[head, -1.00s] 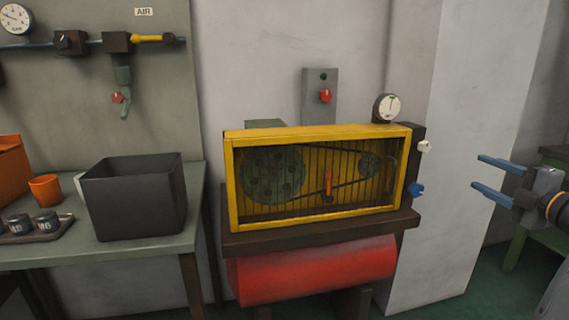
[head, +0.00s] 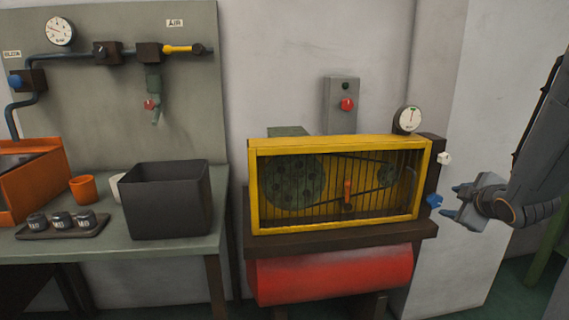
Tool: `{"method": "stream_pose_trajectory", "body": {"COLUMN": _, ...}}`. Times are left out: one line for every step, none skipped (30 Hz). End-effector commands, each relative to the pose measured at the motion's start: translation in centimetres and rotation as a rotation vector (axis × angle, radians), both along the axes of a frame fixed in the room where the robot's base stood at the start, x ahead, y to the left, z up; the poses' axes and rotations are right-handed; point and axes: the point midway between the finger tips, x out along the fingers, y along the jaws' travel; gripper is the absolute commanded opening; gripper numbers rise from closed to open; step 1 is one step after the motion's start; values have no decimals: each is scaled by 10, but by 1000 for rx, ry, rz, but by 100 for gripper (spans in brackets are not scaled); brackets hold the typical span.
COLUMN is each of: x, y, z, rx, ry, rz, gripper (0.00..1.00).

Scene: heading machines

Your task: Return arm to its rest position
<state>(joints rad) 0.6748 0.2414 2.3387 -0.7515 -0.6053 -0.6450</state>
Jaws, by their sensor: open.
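My gripper (head: 456,199) is at the right of the head view, at the end of my dark grey arm, which comes down from the upper right. Its blue fingertips point left, and the jaws are open with nothing seen between them. In the picture it lies just right of the blue knob (head: 433,200) on the side of the yellow-framed machine guard (head: 345,143). I cannot tell the depth gap between them.
A red tank (head: 333,275) sits under the machine. A grey box with a red button (head: 347,105) and a gauge (head: 408,119) stand behind it. The bench at left holds a black bin (head: 167,208), an orange cup (head: 84,189) and a tray of dark pots (head: 62,232).

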Motion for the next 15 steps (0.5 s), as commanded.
{"method": "stream_pose_trajectory", "body": {"x": -3, "y": 25, "z": -2, "rx": 65, "ry": 56, "rz": -42, "gripper": 49}}
{"method": "stream_pose_trajectory", "body": {"x": -6, "y": 37, "z": -7, "rx": 107, "ry": 91, "rz": -77, "gripper": 49}}
{"method": "stream_pose_trajectory", "body": {"x": -13, "y": 54, "z": -14, "rx": 161, "ry": 139, "rz": -123, "gripper": 49}}
{"method": "stream_pose_trajectory", "body": {"x": -20, "y": 67, "z": -19, "rx": 201, "ry": 177, "rz": -159, "gripper": 49}}
{"method": "stream_pose_trajectory", "body": {"x": -27, "y": 80, "z": -23, "rx": 242, "ry": 215, "rz": -196, "gripper": 49}}
{"method": "stream_pose_trajectory", "body": {"x": -38, "y": 99, "z": -29, "rx": 294, "ry": 269, "rz": -244, "gripper": 49}}
{"method": "stream_pose_trajectory", "body": {"x": -48, "y": 113, "z": -33, "rx": 332, "ry": 307, "rz": -280, "gripper": 49}}
{"method": "stream_pose_trajectory", "body": {"x": -58, "y": 127, "z": -37, "rx": 369, "ry": 349, "rz": -318, "gripper": 49}}
{"method": "stream_pose_trajectory", "body": {"x": -74, "y": 147, "z": -42, "rx": 415, "ry": 406, "rz": -367, "gripper": 49}}
{"method": "stream_pose_trajectory", "body": {"x": -87, "y": 163, "z": -45, "rx": 450, "ry": 449, "rz": -404, "gripper": 49}}
{"method": "stream_pose_trajectory", "body": {"x": -100, "y": 178, "z": -48, "rx": 481, "ry": 493, "rz": -442, "gripper": 49}}
{"method": "stream_pose_trajectory", "body": {"x": -119, "y": 198, "z": -50, "rx": 520, "ry": 550, "rz": -492, "gripper": 49}}
{"method": "stream_pose_trajectory", "body": {"x": -132, "y": 212, "z": -52, "rx": 545, "ry": 591, "rz": -526, "gripper": 49}}
{"method": "stream_pose_trajectory", "body": {"x": -146, "y": 224, "z": -53, "rx": 568, "ry": 632, "rz": -559, "gripper": 49}}
{"method": "stream_pose_trajectory", "body": {"x": -162, "y": 240, "z": -53, "rx": 593, "ry": 679, "rz": -599, "gripper": 49}}
